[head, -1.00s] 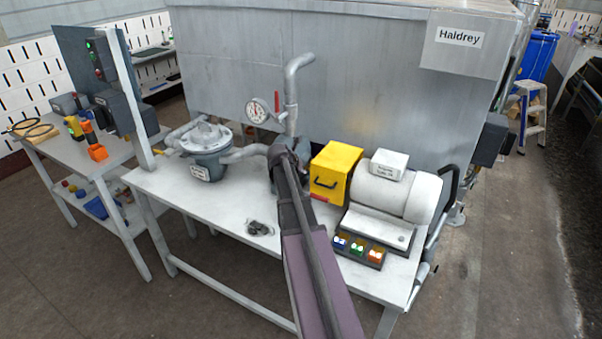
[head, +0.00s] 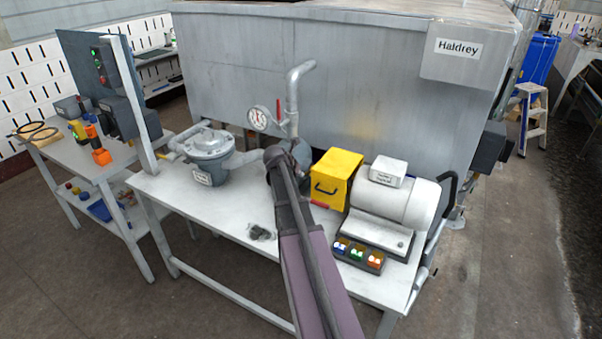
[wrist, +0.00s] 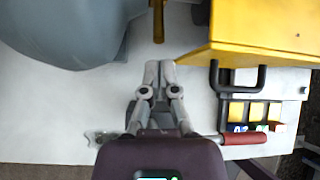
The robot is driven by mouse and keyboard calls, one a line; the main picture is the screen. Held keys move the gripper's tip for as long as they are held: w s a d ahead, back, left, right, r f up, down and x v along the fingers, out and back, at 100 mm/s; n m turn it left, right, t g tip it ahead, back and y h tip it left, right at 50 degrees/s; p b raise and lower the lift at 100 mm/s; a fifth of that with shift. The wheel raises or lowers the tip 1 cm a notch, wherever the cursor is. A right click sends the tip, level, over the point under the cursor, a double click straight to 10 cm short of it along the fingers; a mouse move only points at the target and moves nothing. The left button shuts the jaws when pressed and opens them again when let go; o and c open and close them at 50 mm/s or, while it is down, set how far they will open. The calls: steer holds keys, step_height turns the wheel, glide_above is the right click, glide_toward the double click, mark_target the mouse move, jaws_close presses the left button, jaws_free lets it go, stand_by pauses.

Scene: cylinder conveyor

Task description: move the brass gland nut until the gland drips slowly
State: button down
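In the wrist view a brass-coloured stem (wrist: 158,20) stands at the top centre, beside a large rounded grey casing (wrist: 70,30). It may be the gland nut, but I cannot make out a nut shape. My gripper (wrist: 159,66) is below it in the picture, apart from it. Its two fingertips are together, with nothing seen between them. No drip can be made out. In the head view my arm hides the gripper and whatever it faces on the bench.
A yellow box (head: 337,178) with a black handle stands right of my arm. A red handle (wrist: 243,138) lies near my gripper in the wrist view. A white cylindrical machine (head: 396,200) and a grey valve body (head: 208,155) flank the arm on the white bench (head: 190,208).

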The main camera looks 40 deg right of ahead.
steer(key=p+v, duration=0.4)
steer(key=v, duration=0.2)
steer(key=shift+d+r, duration=0.15)
steer(key=shift+r, duration=0.1)
stand_by(0.6)
steer(key=s+a+f+m+y, duration=0.1)
steer(key=s+a+m+y, duration=0.1)
steer(key=s+a+m, duration=0.3)
steer(key=s+a+f+m+g+y, duration=0.1)
steer(key=s+a+m, duration=0.4)
steer(key=a+m, duration=0.6)
steer(key=s+a+f+m+g+y, duration=0.1)
steer(key=s+a+f+m+y, duration=0.2)
steer(key=a, duration=1.9)
steer(key=s+m+y, duration=0.2)
steer(key=m, duration=0.3)
steer(key=shift+s, duration=0.3)
